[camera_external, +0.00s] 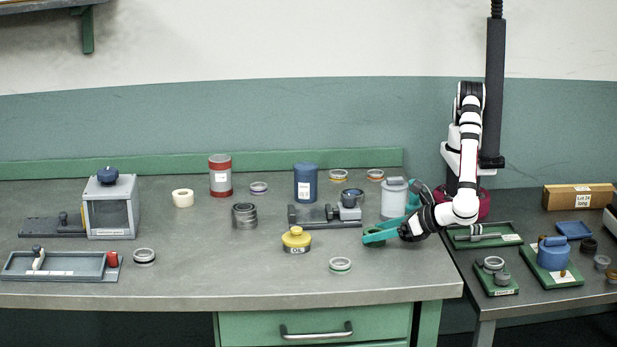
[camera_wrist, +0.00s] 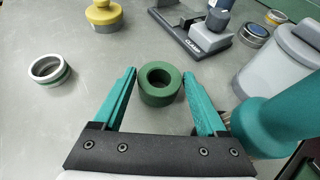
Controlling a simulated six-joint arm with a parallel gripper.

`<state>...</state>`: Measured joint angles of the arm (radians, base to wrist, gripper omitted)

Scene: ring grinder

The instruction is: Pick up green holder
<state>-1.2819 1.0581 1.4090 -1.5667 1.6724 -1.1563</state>
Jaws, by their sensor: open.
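The green holder (camera_wrist: 160,84) is a short dark green ring with a round hole, standing on the grey table. In the wrist view it lies between the two teal fingers of my gripper (camera_wrist: 158,75), near their tips, with a visible gap on the left and a narrower one on the right. My gripper is open and holds nothing. In the external view my gripper (camera_external: 374,235) is low over the right part of the table; the holder is mostly hidden by the fingers there.
A grey canister (camera_external: 394,200) stands close to the right of my gripper in the wrist view, with a teal rounded part (camera_wrist: 272,122) beside it. A clamp (camera_external: 325,213) is behind. A yellow pot (camera_external: 296,240) and silver-green ring (camera_external: 340,265) lie left; table between is clear.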

